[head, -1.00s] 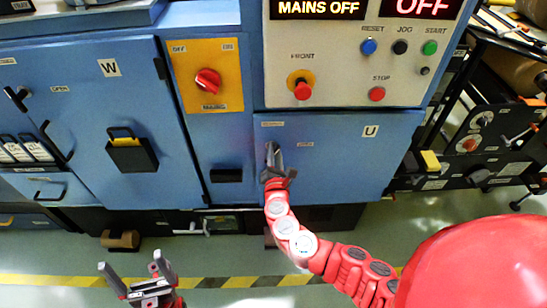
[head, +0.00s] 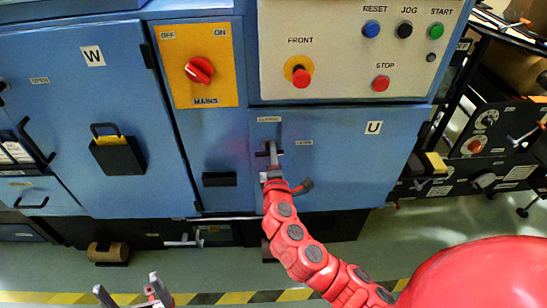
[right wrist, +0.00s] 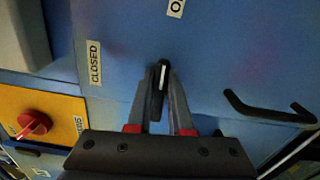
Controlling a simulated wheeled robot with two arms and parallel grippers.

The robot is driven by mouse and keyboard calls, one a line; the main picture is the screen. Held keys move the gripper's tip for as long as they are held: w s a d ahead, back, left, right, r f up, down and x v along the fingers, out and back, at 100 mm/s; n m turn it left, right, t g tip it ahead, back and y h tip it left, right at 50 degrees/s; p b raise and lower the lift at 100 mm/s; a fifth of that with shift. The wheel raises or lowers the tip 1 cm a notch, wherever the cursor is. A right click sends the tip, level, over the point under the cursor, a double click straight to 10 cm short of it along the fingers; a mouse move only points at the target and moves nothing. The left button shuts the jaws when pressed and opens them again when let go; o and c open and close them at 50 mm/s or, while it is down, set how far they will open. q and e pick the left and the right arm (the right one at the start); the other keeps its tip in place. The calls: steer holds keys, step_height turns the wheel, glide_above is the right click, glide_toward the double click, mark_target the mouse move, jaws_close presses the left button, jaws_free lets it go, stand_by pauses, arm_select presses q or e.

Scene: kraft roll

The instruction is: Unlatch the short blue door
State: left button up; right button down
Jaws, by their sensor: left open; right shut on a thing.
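The short blue door (head: 345,165) marked U is flush in the cabinet front, below the pale control panel. Its small dark latch handle (right wrist: 162,76) shows in the right wrist view between the fingers of my right gripper (right wrist: 160,92), which is shut on it. In the head view my right gripper (head: 273,152) is at the door's upper left and largely covers the latch. A CLOSED label (right wrist: 94,62) is beside the latch, and an OPEN label (head: 304,143) is to its right in the head view. My left gripper (head: 128,288) is open and empty, low at left.
A dark bar handle (right wrist: 268,110) is on the blue surface near the latch. The control panel (head: 350,50) with buttons is above, the yellow mains switch plate (head: 199,68) to the left. The taller W door (head: 90,110) is further left. Dark machinery stands at right.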

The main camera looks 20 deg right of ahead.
steer(key=shift+a+f+m+b, duration=0.1)
steer(key=shift+f+m+b, duration=0.05)
steer(key=shift+m+b, duration=0.3)
steer(key=shift+m, duration=0.25)
steer(key=c, duration=0.8)
jaws_free()
steer(key=shift+w+a, duration=0.1)
steer(key=shift+c, duration=0.2)
steer(key=p+v, duration=0.3)
steer(key=v, duration=1.4)
steer(key=shift+s+p, duration=0.3)
steer(key=shift+p, duration=0.05)
